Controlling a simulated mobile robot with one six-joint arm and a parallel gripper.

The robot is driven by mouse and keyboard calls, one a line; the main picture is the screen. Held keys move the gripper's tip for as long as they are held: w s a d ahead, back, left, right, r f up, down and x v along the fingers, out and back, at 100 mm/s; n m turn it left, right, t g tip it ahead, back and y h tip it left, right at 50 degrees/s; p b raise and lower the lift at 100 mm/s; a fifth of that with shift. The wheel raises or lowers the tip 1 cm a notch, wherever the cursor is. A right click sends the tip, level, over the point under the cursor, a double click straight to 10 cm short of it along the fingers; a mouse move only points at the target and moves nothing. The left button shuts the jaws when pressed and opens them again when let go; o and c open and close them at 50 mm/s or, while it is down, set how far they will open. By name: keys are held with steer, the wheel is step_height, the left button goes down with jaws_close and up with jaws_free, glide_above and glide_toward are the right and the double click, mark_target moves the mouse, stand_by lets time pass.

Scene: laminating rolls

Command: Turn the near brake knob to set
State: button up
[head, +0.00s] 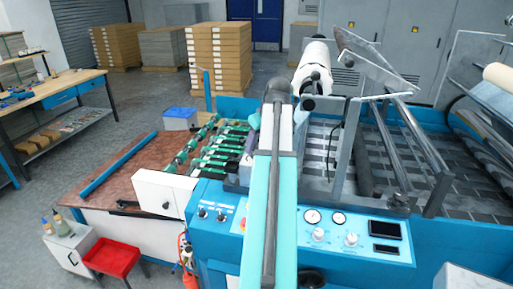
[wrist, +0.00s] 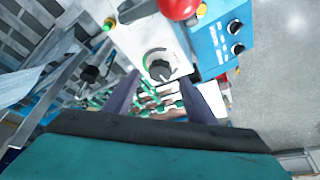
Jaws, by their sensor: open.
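In the wrist view a dark round knob (wrist: 159,67) with a pale rim and a green arc beside it sits on a white panel face (wrist: 135,38). I take it for the brake knob; its label is not readable. My gripper (wrist: 161,80) is open, with its two dark fingers apart below and to either side of the knob. The knob appears in line with the gap between the fingers, and I see no contact. In the head view my arm crosses the middle of the machine, and I cannot make out the knob or the fingertips there.
A red rounded part (wrist: 178,8) stands close to the knob. A blue panel with two black knobs (wrist: 236,50) is to its right. In the head view the blue control console (head: 340,238) has gauges and dials. Metal bars (head: 350,150) rise right of my arm.

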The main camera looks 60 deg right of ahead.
steer(key=shift+p+x, duration=0.35)
steer(key=shift+x, duration=1.1)
steer(key=c, duration=1)
